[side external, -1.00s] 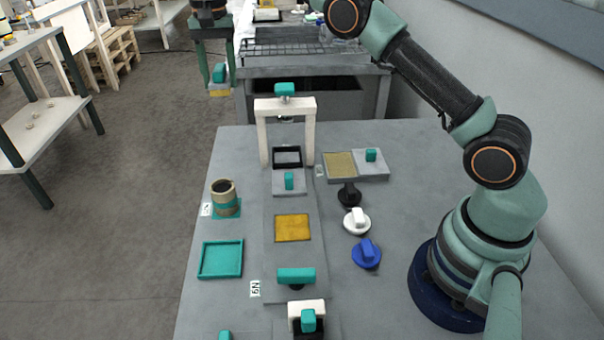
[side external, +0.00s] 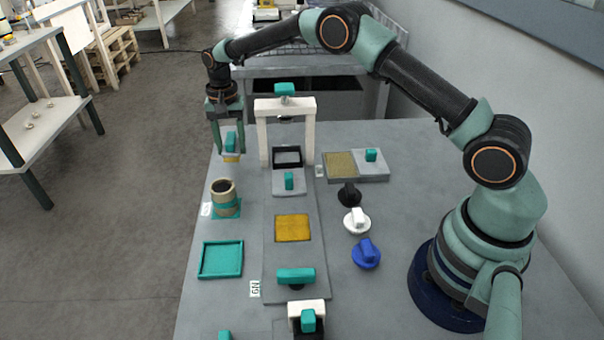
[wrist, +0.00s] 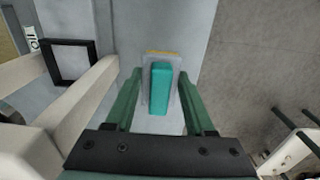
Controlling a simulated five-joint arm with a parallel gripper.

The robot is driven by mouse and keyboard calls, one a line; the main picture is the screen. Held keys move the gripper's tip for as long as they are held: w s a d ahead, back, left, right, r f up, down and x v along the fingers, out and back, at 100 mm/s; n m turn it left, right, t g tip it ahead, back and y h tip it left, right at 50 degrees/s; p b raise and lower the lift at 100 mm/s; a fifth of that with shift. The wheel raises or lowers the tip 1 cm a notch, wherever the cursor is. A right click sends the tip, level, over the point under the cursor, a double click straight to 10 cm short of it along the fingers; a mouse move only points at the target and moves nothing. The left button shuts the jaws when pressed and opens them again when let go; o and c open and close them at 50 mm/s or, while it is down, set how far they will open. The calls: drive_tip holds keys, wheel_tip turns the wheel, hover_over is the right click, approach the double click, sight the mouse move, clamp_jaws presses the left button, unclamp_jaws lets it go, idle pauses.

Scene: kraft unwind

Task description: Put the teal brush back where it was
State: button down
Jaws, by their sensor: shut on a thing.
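The teal brush (side external: 230,142) is a teal block handle on a grey plate with a yellow underside. My gripper (side external: 228,146) is shut on it and holds it upright near the table's far left corner, behind the tan cup. In the wrist view the brush (wrist: 160,90) lies between the two green fingers (wrist: 159,84), with a yellow edge showing. An empty teal square tray (side external: 220,260) lies at the table's left edge, nearer the camera. I cannot tell from these frames where the brush was before, or its exact height above the table.
A white arch (side external: 263,135) stands right of my gripper. A tan cup (side external: 225,195) on a teal base stands between gripper and tray. A yellow pad (side external: 292,228) lies mid-table. Black, white (side external: 355,221) and blue (side external: 366,254) knobs are on the right.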

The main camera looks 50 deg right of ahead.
sight(236, 171)
drive_tip(key=shift+f, duration=2.45)
drive_tip(key=shift+f, duration=0.1)
drive_tip(key=shift+c, duration=1.3)
unclamp_jaws()
wheel_tip(236, 171, up, 12)
drive_tip(key=shift+r, duration=0.1)
